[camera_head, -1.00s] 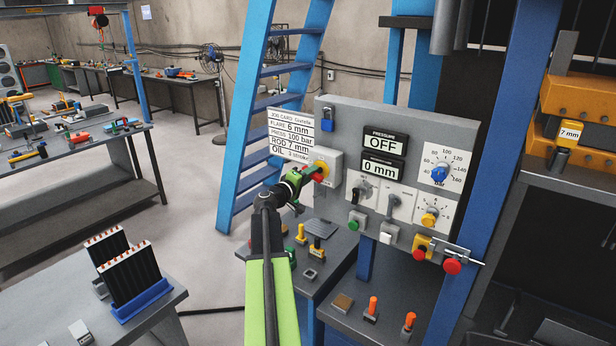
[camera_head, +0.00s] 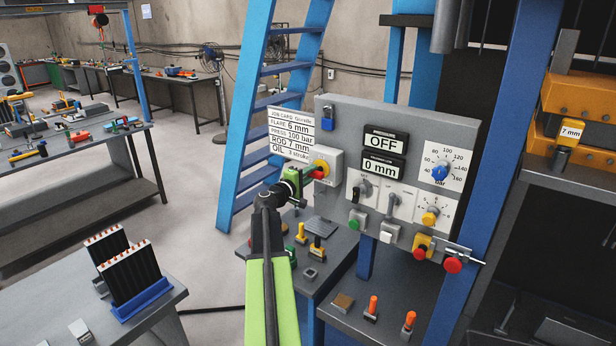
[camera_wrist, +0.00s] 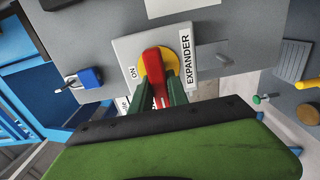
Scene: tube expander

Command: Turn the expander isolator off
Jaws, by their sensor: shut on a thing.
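The expander isolator (camera_head: 322,166) is a red handle on a yellow disc, on a grey box at the left of the control panel. My gripper (camera_head: 308,174) is at it from the left in the head view. In the wrist view, the green fingers (camera_wrist: 164,94) are closed on the red handle (camera_wrist: 155,68), one on each side. The handle stands nearly upright there, across the yellow disc (camera_wrist: 168,62). The ON label (camera_wrist: 133,73) is to its left and the EXPANDER label (camera_wrist: 187,62) to its right. The handle's lower end is partly hidden between the fingers.
A blue padlock (camera_head: 327,118) hangs above the isolator. The pressure display (camera_head: 384,142) reads OFF, and the one below (camera_head: 382,168) reads 0 mm. Switches, knobs and a red stop button (camera_head: 419,253) are to the right. Small parts lie on the bench below.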

